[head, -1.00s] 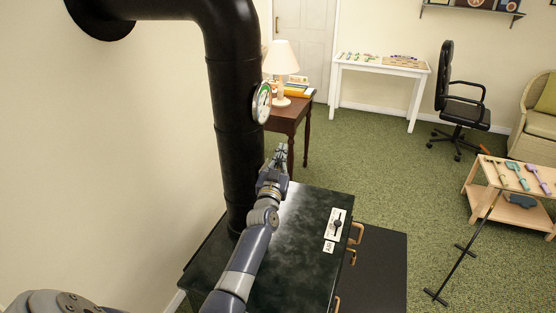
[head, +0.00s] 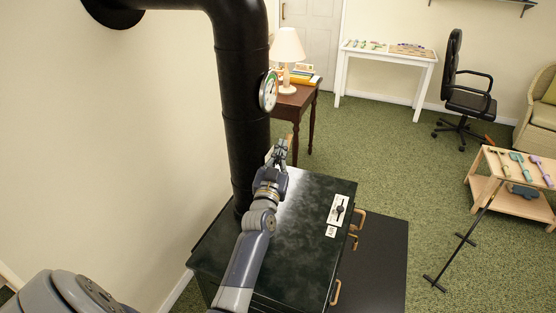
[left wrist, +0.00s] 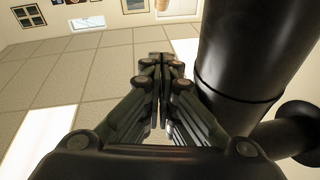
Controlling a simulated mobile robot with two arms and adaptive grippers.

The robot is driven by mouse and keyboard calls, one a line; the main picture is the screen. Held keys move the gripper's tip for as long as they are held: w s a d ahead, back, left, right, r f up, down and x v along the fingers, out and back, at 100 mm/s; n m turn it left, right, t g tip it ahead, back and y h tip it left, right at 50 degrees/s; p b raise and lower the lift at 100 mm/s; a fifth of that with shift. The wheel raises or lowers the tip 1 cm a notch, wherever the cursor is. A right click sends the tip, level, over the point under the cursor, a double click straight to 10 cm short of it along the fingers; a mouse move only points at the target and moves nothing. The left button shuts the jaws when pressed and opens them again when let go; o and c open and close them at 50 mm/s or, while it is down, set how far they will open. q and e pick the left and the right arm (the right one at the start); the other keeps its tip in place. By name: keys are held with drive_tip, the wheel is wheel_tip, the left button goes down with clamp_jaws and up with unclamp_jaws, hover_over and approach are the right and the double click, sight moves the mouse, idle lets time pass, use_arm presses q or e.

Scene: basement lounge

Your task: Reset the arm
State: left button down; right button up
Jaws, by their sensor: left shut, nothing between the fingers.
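My left gripper (head: 278,152) is above the dark green stove top (head: 305,215), close to the black stovepipe (head: 245,135). Its arm reaches up from the bottom of the head view. In the left wrist view the fingers (left wrist: 160,62) are closed together with nothing between them. The black pipe (left wrist: 245,60) passes close on the right there, and the tiled ceiling (left wrist: 70,75) fills the left. My right gripper is not in view.
A round gauge (head: 268,91) sits on the pipe. A label plate with a knob (head: 338,210) and brass handles (head: 358,218) are at the stove's right side. A side table with a lamp (head: 287,45) stands behind. A wooden low table (head: 480,190) with tools is at right.

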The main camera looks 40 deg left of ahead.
use_arm(q)
drive_tip(key=s+d+f+m+g+h, duration=0.55)
drive_tip(key=s+d+f+h, duration=0.25)
drive_tip(key=s+d+f, duration=0.6)
drive_tip(key=s+d+f+g, duration=0.2)
drive_tip(key=s+g, duration=0.1)
drive_tip(key=s, duration=0.5)
drive_tip(key=s+d+f+g, duration=0.2)
drive_tip(key=s+d+g, duration=0.15)
drive_tip(key=s, duration=0.55)
drive_tip(key=s+d+f+g, duration=0.2)
drive_tip(key=s+g, duration=0.2)
drive_tip(key=s, duration=0.4)
wheel_tip(320, 180, down, 27)
drive_tip(key=s+g, duration=0.1)
drive_tip(key=s, duration=0.1)
drive_tip(key=s+a+f+g, duration=0.1)
drive_tip(key=s+a+f, duration=0.2)
drive_tip(key=s+f, duration=1.2)
drive_tip(key=shift+s+a+f+y, duration=0.15)
drive_tip(key=shift+s+f+y, duration=0.2)
drive_tip(key=shift+s, duration=0.35)
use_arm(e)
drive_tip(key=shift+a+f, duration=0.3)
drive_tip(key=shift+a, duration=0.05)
